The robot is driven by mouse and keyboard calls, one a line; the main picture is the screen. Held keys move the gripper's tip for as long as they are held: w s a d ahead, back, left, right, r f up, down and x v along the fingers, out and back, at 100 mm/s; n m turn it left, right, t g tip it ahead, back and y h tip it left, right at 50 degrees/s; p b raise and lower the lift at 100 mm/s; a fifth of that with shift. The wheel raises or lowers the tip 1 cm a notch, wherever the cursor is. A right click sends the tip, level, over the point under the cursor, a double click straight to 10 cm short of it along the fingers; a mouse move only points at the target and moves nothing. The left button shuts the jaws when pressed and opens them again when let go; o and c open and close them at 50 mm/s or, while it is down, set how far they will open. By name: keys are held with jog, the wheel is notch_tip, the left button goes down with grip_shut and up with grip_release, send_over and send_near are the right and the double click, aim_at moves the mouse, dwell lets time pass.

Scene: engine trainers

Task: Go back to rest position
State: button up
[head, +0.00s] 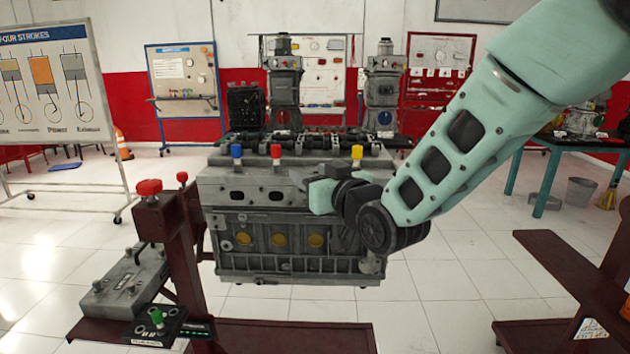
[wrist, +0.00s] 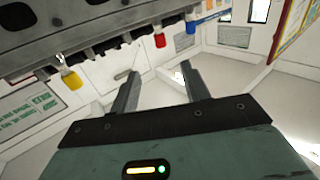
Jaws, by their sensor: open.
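My gripper (wrist: 158,88) is open in the wrist view, with its two dark fingers apart and nothing between them. In the head view my mint-green arm comes in from the upper right, and its wrist is in front of the right part of the grey engine block (head: 290,262). The fingertips are hard to make out in the head view. A blue cap (head: 236,151), a red cap (head: 276,151) and a yellow cap (head: 357,152) stand on the engine's top edge. The wrist view also shows the yellow cap (wrist: 72,80) and the red cap (wrist: 160,40) near the fingers.
A dark red stand (head: 172,245) with a red knob (head: 149,187) is left of the engine. A grey battery-like box (head: 122,285) and a small switch panel (head: 155,325) sit on its shelf. Another dark red stand (head: 570,265) is at right. Tiled floor between is open.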

jog(key=s+d+f+g+h, duration=0.3)
jog(key=s+d+f+g, duration=0.1)
jog(key=s, duration=0.8)
jog(key=s+d+f+g+h, duration=0.3)
jog(key=s+d+g, duration=0.3)
jog(key=s, duration=0.5)
jog(key=s+d+f+n+g+h, duration=0.1)
jog(key=s+d+f+g+h, duration=0.2)
jog(key=s, duration=0.9)
jog(key=shift+s+d+f+g, duration=0.35)
jog(key=shift+d+f+g, duration=0.55)
jog(key=shift+d+g, duration=0.3)
jog(key=shift+c, duration=0.6)
